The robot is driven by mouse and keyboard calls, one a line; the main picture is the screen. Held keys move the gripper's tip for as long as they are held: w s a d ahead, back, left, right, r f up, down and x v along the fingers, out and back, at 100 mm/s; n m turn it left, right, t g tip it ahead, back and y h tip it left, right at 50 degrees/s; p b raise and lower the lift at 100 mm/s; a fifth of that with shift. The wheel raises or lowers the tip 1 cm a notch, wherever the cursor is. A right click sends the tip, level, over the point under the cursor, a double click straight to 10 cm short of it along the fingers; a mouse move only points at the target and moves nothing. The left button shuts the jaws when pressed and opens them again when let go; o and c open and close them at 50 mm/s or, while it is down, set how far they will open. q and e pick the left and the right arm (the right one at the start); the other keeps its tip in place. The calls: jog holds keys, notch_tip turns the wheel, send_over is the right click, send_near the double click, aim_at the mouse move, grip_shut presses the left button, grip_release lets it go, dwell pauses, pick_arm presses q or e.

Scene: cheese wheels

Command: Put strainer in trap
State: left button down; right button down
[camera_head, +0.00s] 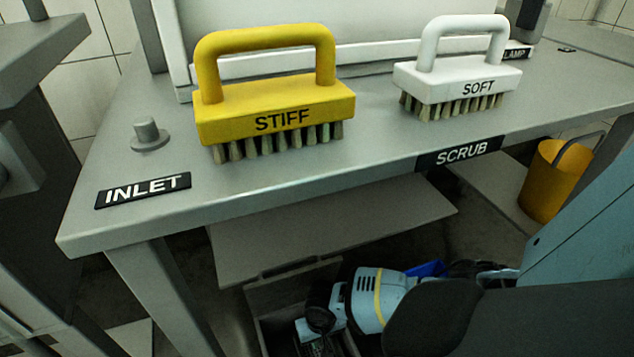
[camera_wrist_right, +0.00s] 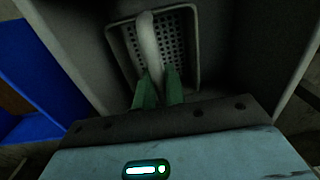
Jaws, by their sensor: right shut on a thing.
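The strainer (camera_wrist_right: 182,45) is a perforated tray with a pale upright handle, in the right wrist view. It lies inside the grey walls of the trap (camera_wrist_right: 75,40); I cannot tell whether it is fully seated. My right gripper (camera_wrist_right: 158,90) has its green fingers shut on the strainer's handle. In the head view the right gripper (camera_head: 312,328) reaches down over the open box of the trap (camera_head: 262,322) below the table. Its fingertips are hidden there, and the strainer shows only as a dark patch. My left gripper is out of view.
A grey table (camera_head: 390,165) overhangs the trap, with a yellow STIFF brush (camera_head: 270,105) and a white SOFT brush (camera_head: 460,75) on it. A grey panel (camera_head: 340,225) lies under the table. A blue container (camera_wrist_right: 22,65) stands beside the trap. A yellow bucket (camera_head: 545,185) is at right.

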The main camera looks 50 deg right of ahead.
jog(key=shift+w+a+f+b, duration=0.1)
jog(key=shift+a+f+b, duration=0.15)
jog(key=shift+f, duration=0.3)
jog(key=shift+f, duration=0.2)
jog(key=c, duration=1.5)
grip_release()
jog(key=shift+o, duration=0.2)
jog(key=r+p, duration=0.6)
jog(key=r, duration=0.6)
jog(key=shift+d+p, duration=0.2)
jog(key=shift+p, duration=0.1)
jog(key=shift+r, duration=0.2)
jog(key=shift+s, duration=0.2)
